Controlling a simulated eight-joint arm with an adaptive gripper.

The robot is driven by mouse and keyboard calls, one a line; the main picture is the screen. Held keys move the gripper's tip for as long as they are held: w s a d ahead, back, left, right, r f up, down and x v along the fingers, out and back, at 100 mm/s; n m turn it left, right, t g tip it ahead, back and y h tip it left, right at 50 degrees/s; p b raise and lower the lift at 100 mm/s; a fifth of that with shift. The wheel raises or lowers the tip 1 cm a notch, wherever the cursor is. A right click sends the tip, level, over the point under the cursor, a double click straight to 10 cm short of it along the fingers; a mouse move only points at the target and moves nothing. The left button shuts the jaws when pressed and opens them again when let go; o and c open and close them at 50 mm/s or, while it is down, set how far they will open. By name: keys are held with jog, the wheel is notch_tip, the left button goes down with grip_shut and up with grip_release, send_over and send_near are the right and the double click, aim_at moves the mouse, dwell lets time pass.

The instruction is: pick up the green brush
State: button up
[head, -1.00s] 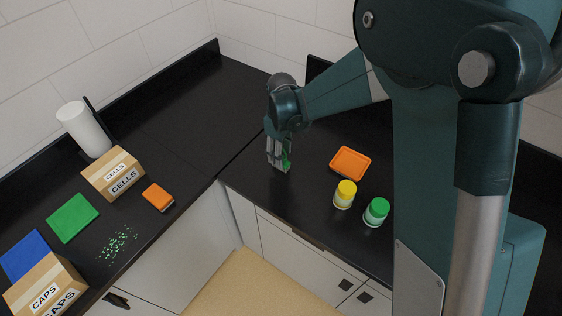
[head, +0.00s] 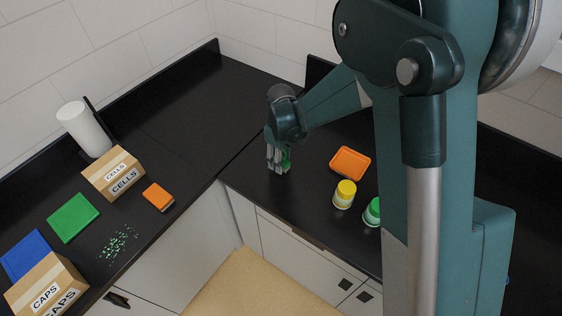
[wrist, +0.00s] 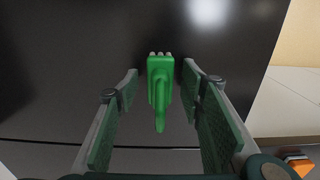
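The green brush (wrist: 159,92) stands out in the wrist view, lying between the two fingers of my gripper (wrist: 160,78). Its pale bristle end points to the top of that view. The fingers are open, with a dark gap on each side of the brush. In the head view my gripper (head: 277,160) points down at the right counter, and a sliver of the green brush (head: 286,160) shows behind its fingers; the rest is hidden.
An orange tray (head: 350,163), a yellow-lidded jar (head: 344,194) and a green-lidded jar (head: 373,211) stand right of my gripper. The left counter holds a CELLS box (head: 113,174), a CAPS box (head: 47,285), an orange block (head: 158,197) and green bits (head: 118,243).

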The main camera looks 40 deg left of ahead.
jog(key=c, duration=1)
jog(key=shift+r, duration=0.1)
jog(key=shift+r, duration=4.9)
